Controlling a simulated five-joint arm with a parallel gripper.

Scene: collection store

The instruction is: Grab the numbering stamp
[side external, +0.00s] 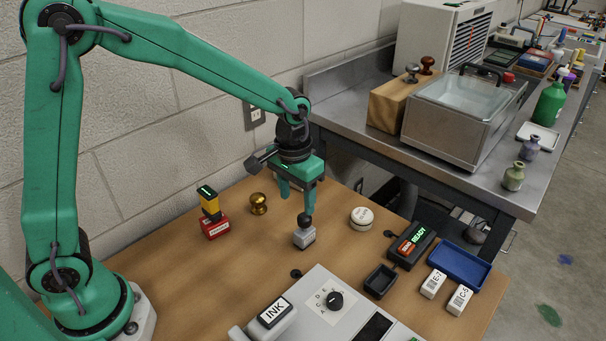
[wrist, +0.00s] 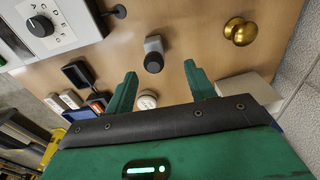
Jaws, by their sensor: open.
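My gripper (side external: 296,203) is open and points down above the wooden table. Just below its fingertips a small grey block stamp with a black ball knob (side external: 304,238) stands upright on the table. In the wrist view this stamp (wrist: 153,55) is a little beyond the gap between my open fingers (wrist: 160,74), and nothing is held. A red, yellow and black stamp (side external: 213,213) and a brass knob stamp (side external: 258,204) stand to the left in the side view. No readable label tells me which one is the numbering stamp.
A round white-topped item (side external: 361,217) is to the right. Beyond it are a black READY box (side external: 411,244), a small dark tray (side external: 380,281), a blue tray (side external: 459,263) and two white labelled blocks. A grey dial panel (side external: 310,306) and an INK block (side external: 273,316) are in front.

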